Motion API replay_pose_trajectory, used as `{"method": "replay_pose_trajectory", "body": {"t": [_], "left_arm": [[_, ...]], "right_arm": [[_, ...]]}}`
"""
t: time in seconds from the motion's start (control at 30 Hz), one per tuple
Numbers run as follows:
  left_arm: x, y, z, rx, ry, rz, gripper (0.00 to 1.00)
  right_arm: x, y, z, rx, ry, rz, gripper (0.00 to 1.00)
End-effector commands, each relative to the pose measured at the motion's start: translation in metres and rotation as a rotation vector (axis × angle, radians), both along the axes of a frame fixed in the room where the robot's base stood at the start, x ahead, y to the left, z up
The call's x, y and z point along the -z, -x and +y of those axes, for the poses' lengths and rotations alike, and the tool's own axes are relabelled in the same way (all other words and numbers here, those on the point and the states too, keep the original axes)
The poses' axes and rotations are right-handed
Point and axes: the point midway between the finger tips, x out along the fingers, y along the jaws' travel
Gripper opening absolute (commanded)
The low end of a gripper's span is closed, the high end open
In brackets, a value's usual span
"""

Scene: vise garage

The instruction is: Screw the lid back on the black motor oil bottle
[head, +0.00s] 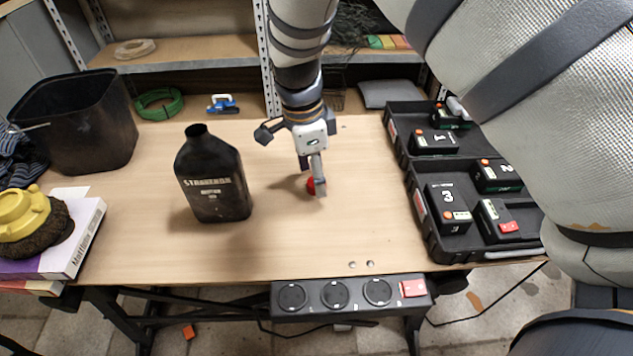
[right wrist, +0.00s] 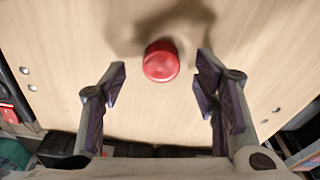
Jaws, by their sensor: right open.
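The black motor oil bottle (head: 214,180) stands upright on the workbench, left of centre, with its neck open and no lid on it. The red lid (head: 311,187) lies on the bench to the right of the bottle. My right gripper (head: 317,188) is low over the bench at the lid and partly hides it in the head view. In the right wrist view, my right gripper (right wrist: 161,78) is open, and the lid (right wrist: 161,61) shows in line with the gap between its fingertips, not gripped. My left gripper is not in view.
A black bin (head: 75,125) stands at the back left, with a book (head: 80,240) and brush in front. A black case (head: 420,190) of numbered boxes lies at the right. A power strip (head: 350,296) is on the front edge. The bench between bottle and lid is clear.

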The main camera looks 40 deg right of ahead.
Motion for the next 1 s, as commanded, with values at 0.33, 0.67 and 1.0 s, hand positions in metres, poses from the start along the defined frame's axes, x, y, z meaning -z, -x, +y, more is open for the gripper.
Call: {"method": "replay_pose_trajectory", "body": {"t": [0.33,0.67,1.0], "left_arm": [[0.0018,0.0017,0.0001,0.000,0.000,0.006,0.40],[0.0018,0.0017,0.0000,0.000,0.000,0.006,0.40],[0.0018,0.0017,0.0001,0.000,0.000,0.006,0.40]], "right_arm": [[0.0167,-0.0005,-0.0024,0.003,0.000,-0.003,0.56],[0.0165,-0.0005,-0.0024,0.003,0.000,-0.003,0.25],[0.0161,-0.0005,-0.0024,0.002,0.000,-0.003,0.23]]}}
